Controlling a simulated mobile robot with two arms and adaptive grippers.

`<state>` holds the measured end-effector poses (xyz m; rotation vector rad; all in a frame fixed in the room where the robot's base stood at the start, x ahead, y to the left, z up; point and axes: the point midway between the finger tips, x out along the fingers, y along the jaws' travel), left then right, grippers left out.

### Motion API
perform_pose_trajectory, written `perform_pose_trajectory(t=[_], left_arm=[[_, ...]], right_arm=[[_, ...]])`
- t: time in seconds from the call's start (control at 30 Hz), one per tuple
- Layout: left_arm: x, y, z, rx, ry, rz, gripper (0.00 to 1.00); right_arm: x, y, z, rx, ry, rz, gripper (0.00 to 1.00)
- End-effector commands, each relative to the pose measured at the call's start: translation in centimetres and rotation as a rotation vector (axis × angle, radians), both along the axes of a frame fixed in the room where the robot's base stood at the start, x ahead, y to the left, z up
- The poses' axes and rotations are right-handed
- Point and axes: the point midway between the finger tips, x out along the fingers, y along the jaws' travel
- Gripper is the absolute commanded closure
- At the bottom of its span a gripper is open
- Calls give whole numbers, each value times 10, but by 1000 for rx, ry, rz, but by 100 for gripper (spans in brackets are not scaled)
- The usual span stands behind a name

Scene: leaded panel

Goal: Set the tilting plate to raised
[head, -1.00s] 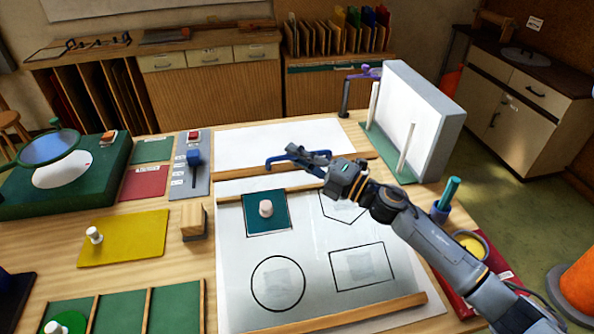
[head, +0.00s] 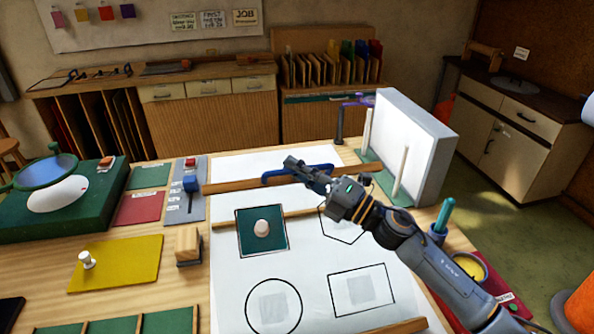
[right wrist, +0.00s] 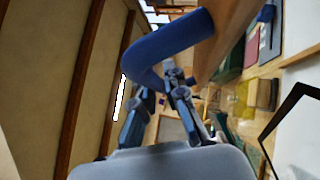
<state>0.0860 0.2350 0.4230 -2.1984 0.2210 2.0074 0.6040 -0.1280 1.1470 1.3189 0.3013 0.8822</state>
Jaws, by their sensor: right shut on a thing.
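The tilting plate (head: 250,160) is the blank white panel at the back of the table, with a wooden strip along its near edge. Its near edge appears lifted a little above the table, with its far edge low. A blue bar handle (head: 273,179) sits on that strip. My right gripper (head: 296,166) is shut on the handle, its arm reaching in from the right. The right wrist view shows the blue handle (right wrist: 170,50) at the fingertips, which partly hide behind it. My left gripper is not in view.
A drawing sheet (head: 305,262) with outlined shapes and a knobbed green square (head: 245,240) lies in front. A white upright panel (head: 410,145) and pale posts stand right of the plate. A grey switch panel (head: 183,207) and wooden block (head: 188,243) are at left.

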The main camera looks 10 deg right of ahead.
Motion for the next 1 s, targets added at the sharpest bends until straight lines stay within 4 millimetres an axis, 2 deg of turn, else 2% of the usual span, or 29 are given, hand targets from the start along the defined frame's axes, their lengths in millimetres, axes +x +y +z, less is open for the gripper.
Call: perform_pose_trajectory(t=[0.13, 0.17, 0.2, 0.27, 0.3, 0.67, 0.77, 1.0], left_arm=[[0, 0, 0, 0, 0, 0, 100], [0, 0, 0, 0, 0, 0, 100], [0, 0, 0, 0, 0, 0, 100], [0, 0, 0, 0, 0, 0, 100], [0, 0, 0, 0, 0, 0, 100], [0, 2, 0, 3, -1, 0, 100], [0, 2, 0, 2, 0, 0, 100], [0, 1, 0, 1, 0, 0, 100]], right_arm=[[0, -1, 3, 2, -4, -1, 100], [0, -1, 3, 1, -4, -2, 86], [0, -1, 3, 1, -4, -2, 78], [0, -1, 2, 2, -3, -1, 66], [0, 0, 2, 1, -2, -2, 64], [-3, -4, -2, 0, 2, -1, 64], [-11, -12, -6, 0, 4, -2, 64], [-42, -45, -19, -2, 4, -2, 64]])
